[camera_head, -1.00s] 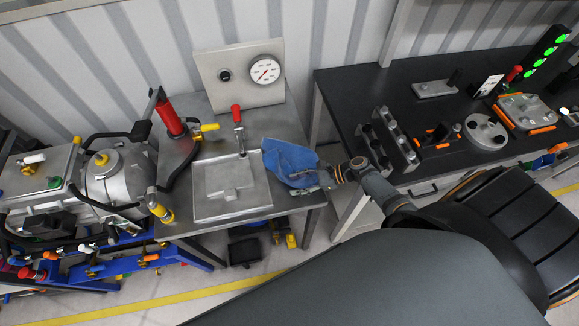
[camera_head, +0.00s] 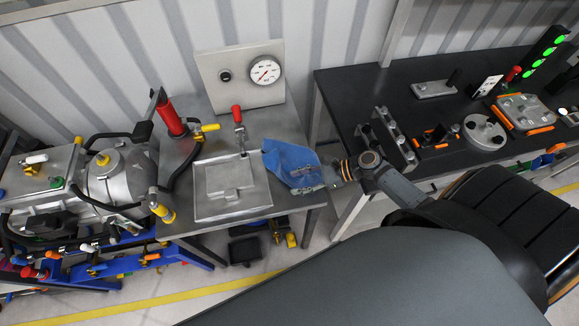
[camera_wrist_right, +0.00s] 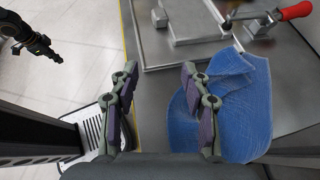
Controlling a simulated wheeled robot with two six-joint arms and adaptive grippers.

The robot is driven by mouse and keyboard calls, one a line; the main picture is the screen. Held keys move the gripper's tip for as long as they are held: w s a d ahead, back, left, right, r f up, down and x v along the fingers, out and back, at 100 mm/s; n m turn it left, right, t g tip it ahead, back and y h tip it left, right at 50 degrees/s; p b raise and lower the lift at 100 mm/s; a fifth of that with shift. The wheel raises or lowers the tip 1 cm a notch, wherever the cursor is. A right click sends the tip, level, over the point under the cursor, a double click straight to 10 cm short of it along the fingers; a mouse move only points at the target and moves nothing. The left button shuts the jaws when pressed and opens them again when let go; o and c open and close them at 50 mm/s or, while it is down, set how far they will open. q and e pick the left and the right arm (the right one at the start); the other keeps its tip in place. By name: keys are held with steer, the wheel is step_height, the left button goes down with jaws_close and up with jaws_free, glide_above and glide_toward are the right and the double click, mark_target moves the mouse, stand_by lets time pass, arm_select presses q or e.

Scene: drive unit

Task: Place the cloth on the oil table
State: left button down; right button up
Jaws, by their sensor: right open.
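The blue cloth (camera_head: 287,156) lies crumpled on the right end of the grey metal oil table (camera_head: 262,200), beside the shallow square tray (camera_head: 208,210). My right gripper (camera_head: 312,182) is low at the table's right edge, at the cloth's near side. In the right wrist view, my right gripper (camera_wrist_right: 158,74) has its fingers apart with bare table between them. The cloth (camera_wrist_right: 235,115) lies to the right, partly behind the right finger; I cannot tell whether they touch. A dark jointed shape (camera_wrist_right: 28,35) at the upper left may be my left gripper; its fingers are unclear.
A red-handled clamp (camera_head: 238,117) stands behind the tray, and a gauge panel (camera_head: 240,75) rises at the back. The drive unit (camera_head: 112,180) is to the left. A black workbench (camera_head: 345,88) with fixtures is to the right, past a narrow gap.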

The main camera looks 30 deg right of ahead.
steer(key=shift+s+a+r, duration=0.15)
steer(key=shift+s+r, duration=0.1)
steer(key=shift+r, duration=0.3)
steer(key=shift+w+d+f, duration=0.2)
steer(key=shift+d, duration=0.05)
steer(key=c, duration=0.4)
steer(key=w+d+f, duration=0.1)
steer(key=d, duration=0.1)
steer(key=w+d+f, duration=0.1)
steer(key=w+d, duration=0.1)
steer(key=d, duration=0.1)
steer(key=w+d, duration=0.1)
steer(key=d, duration=0.1)
steer(key=shift+w+d+f, duration=0.15)
steer(key=shift+w+f, duration=0.15)
steer(key=shift+f, duration=0.1)
jaws_close()
steer(key=shift+w+d+f, duration=0.1)
steer(key=shift+d+f, duration=0.05)
steer(key=shift+f, duration=0.4)
steer(key=shift+d+f, duration=0.1)
steer(key=shift+f, duration=0.45)
steer(key=shift+a+f, duration=0.1)
steer(key=shift+f, duration=0.25)
